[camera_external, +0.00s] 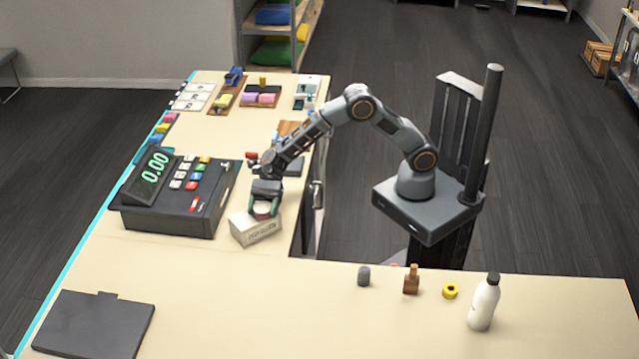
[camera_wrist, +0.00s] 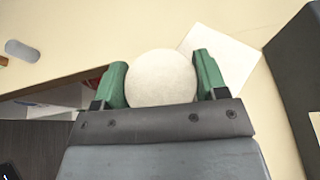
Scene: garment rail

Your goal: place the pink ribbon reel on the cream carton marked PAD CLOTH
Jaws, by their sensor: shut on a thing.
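The pink ribbon reel (camera_external: 262,208) is between my gripper's fingers, with a pale top and a pinkish side. In the wrist view the reel (camera_wrist: 161,78) shows as a pale round disc between the two green fingers. My gripper (camera_external: 264,211) points down and is shut on it; it also shows in the wrist view (camera_wrist: 162,82). The cream carton (camera_external: 256,230) stands on the counter just under the reel, with dark print too small to read surely. Its pale top (camera_wrist: 232,56) shows behind the reel in the wrist view. I cannot tell whether reel and carton touch.
A dark cash register (camera_external: 180,195) stands close to the carton's left. A grey cylinder (camera_external: 364,276), brown bottle (camera_external: 411,282), yellow ring (camera_external: 450,291) and white bottle (camera_external: 484,304) stand at the front right. A dark flat case (camera_external: 95,325) lies front left. The front middle counter is clear.

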